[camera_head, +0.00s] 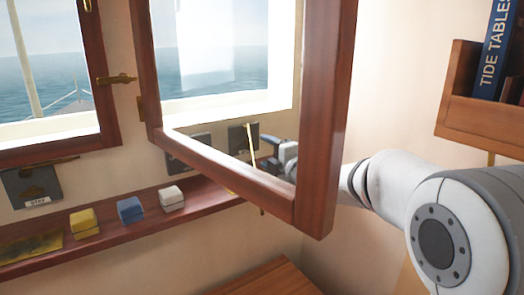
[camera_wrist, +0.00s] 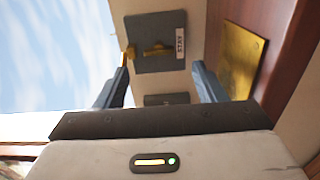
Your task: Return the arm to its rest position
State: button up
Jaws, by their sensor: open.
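My gripper (camera_head: 268,143) shows small in the head view through the opening of the swung-out window sash (camera_head: 318,120). My arm reaches it from the right, passing behind the sash's right frame post. In the wrist view my gripper (camera_wrist: 162,82) has its two blue-grey fingers wide apart, with nothing held between them. Beyond the fingers is a grey plate (camera_wrist: 150,28) with a brass catch and a label. A small brass piece (camera_wrist: 129,57) shows by the left fingertip; I cannot tell whether they touch.
A shelf (camera_head: 140,232) below the windows holds a yellow block (camera_head: 83,222), a blue block (camera_head: 129,209), a white block (camera_head: 171,197) and a brass plate (camera_head: 30,247). A wall rack (camera_head: 480,122) with a tide tables book (camera_head: 494,50) is upper right. A wooden surface (camera_head: 268,280) lies below.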

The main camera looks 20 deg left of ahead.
jog(key=shift+d+r, duration=0.2)
jog(key=shift+d, duration=0.15)
jog(key=s+d+r+m+h+p, duration=0.25)
jog(key=d+m+h+p, duration=0.45)
jog(key=d, duration=0.5)
jog(key=s+d+r+m+h+p, duration=0.1)
jog(key=s+d+m+h+p, duration=0.3)
jog(key=d+m, duration=0.55)
jog(key=s+d+f+m+g+h+p, duration=0.1)
jog(key=s+d+m+g+p, duration=0.3)
jog(key=s, duration=0.9)
jog(key=s+d+f+m+g+h+p, duration=0.1)
jog(key=s+d+m+g+p, duration=0.4)
jog(key=s, duration=0.8)
jog(key=d+m, duration=0.2)
jog(key=d, duration=0.1)
jog(key=shift+s+h, duration=0.25)
jog(key=shift+h, duration=0.05)
